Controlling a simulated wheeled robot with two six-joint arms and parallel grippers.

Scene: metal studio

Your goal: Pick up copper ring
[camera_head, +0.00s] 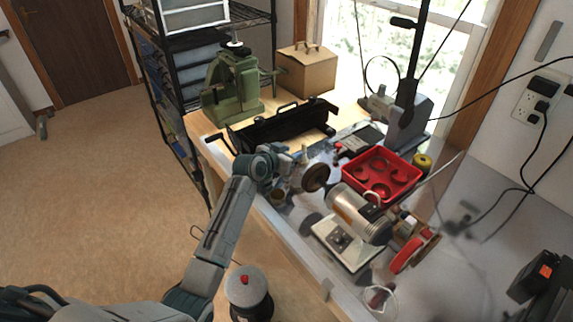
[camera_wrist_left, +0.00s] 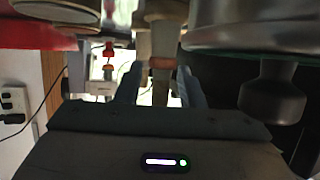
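A copper-coloured band (camera_wrist_left: 161,62), which looks like the copper ring, sits around a pale upright post in the left wrist view. My left gripper (camera_wrist_left: 161,78) is open, with one finger on each side of the post and band. Gaps show between the fingers and the post, so it does not appear to grip it. In the head view my left gripper (camera_head: 290,162) is over the bench by a small tan post (camera_head: 304,153). The ring itself is too small to make out there. My right gripper is not in view.
A red tray (camera_head: 398,166) with round compartments lies right of the gripper. A grinder or polishing motor (camera_head: 355,212) and a brown wheel (camera_head: 315,178) stand close by. A cardboard box (camera_head: 306,68) stands at the back.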

